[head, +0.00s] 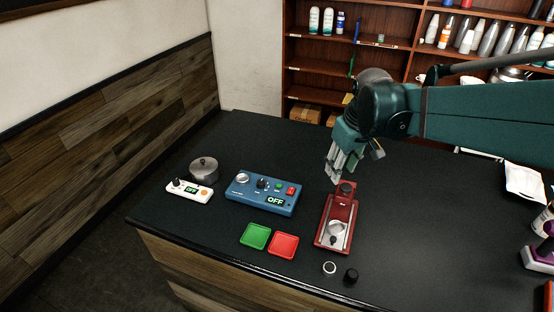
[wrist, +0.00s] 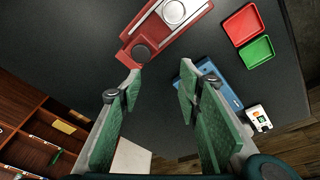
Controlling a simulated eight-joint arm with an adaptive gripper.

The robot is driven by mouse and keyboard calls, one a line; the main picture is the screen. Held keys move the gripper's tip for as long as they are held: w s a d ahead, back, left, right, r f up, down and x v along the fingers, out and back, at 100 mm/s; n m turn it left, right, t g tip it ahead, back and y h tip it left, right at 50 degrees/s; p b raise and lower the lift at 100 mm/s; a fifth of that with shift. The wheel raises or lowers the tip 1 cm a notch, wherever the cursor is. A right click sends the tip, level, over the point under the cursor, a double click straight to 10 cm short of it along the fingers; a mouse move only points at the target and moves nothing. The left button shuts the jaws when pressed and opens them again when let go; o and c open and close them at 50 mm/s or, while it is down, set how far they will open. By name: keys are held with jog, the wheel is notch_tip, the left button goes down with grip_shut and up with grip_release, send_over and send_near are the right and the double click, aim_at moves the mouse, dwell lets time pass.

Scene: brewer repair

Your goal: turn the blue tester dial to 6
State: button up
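The blue tester (head: 267,198) lies on the dark counter, left of my gripper in the head view. A black dial (head: 262,183) is on its top face, with a round metal part at its left end. Its display (head: 276,201) reads OFF. The dial's pointer is too small to read. My gripper (head: 339,170) is above the far end of the red device, apart from the tester. In the wrist view my gripper (wrist: 160,85) is open, with nothing between its fingers. The tester (wrist: 231,97) is partly hidden behind one finger there, its dial hidden.
The red device (head: 324,238) stands right of the tester. A white unit (head: 200,196) also reading OFF and a metal pot (head: 204,168) are left. Green (head: 255,236) and red (head: 284,244) trays lie in front. A ring and black knob (head: 351,276) lie near the front edge.

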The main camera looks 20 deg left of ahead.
jog(key=w+a+f+n+g+p, duration=0.1)
jog(key=w+a+f+n+p, duration=0.1)
jog(key=a, duration=0.5)
jog(key=w+a+f+n+g+p, duration=0.1)
jog(key=w+a+p, duration=0.15)
jog(key=a, duration=0.45)
jog(key=n+h+p, duration=0.1)
jog(key=n+p, duration=0.2)
send_near(261, 181)
jog(key=shift+w+d+f+g, duration=0.15)
jog(key=shift+w+d+g, duration=0.25)
jog(key=shift+d, duration=0.05)
jog(key=shift+a+f+n, duration=0.3)
jog(key=shift+a+f, duration=0.05)
jog(key=shift+a, duration=0.1)
jog(key=shift+s, duration=0.1)
jog(key=shift+f, duration=0.15)
jog(key=shift+s+f+p, duration=0.15)
jog(key=shift+f+p, duration=0.3)
jog(key=shift+f, duration=3.25)
jog(key=shift+c, duration=0.6)
